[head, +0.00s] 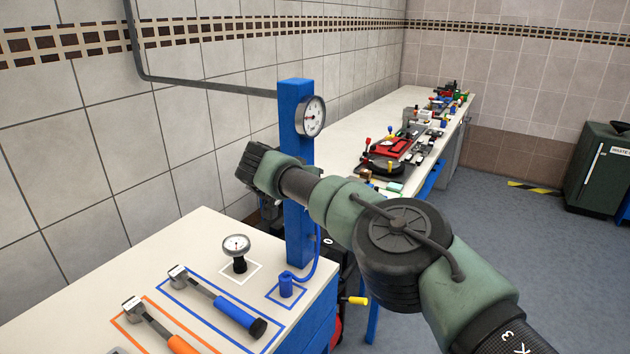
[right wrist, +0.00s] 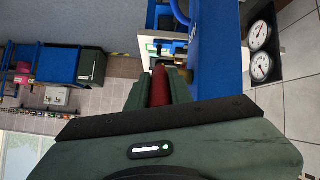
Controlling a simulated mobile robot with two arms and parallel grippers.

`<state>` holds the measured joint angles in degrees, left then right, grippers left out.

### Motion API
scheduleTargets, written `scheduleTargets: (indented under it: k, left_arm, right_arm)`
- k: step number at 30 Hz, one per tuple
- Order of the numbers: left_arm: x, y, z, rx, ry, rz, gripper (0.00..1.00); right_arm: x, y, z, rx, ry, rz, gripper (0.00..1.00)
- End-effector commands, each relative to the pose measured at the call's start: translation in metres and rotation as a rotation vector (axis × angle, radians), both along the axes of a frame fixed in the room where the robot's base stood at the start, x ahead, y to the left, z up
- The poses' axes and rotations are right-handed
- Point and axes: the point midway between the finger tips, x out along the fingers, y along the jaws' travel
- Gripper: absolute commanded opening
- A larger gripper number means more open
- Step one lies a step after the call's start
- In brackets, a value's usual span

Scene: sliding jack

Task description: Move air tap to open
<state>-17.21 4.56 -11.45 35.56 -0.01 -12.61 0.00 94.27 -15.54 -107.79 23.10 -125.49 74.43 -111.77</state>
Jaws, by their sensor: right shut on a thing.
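The air tap shows in the right wrist view as a red handle (right wrist: 160,88) beside the blue post (right wrist: 213,50). My right gripper (right wrist: 160,75) is shut on this handle, with one green finger on each side of it. In the head view the blue post (head: 299,240) stands at the table's far right edge, with a round gauge (head: 312,116) near its top. My right arm crosses in front of the post there, and the tap is hidden in that view. My left gripper is not in view.
A yellow handle (head: 357,300) sticks out at the table's right side. Open floor lies to the right.

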Motion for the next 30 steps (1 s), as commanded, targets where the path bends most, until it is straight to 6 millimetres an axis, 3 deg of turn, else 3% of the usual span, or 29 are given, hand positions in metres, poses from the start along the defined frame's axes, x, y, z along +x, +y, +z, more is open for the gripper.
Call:
scheduleTargets:
  k: [13, 14, 15, 16, 30]
  left_arm:
    - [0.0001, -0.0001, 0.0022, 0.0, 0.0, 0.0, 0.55]
    - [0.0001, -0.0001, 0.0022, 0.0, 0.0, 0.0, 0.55]
    - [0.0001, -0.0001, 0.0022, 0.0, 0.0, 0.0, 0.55]
    - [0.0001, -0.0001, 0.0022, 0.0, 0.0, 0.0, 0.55]
    - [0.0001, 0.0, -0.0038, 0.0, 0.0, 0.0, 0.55]
  right_arm:
    - [0.0015, -0.0008, 0.0033, 0.003, 0.002, 0.002, 0.0]
    - [0.0016, -0.0007, 0.0033, 0.003, 0.002, 0.002, 0.29]
    - [0.0015, -0.0007, 0.003, 0.003, 0.002, 0.002, 0.41]
    - [0.0015, -0.0008, 0.0028, 0.003, 0.002, 0.002, 0.43]
    - [-0.0055, 0.0054, 0.0072, 0.005, 0.004, 0.003, 0.43]
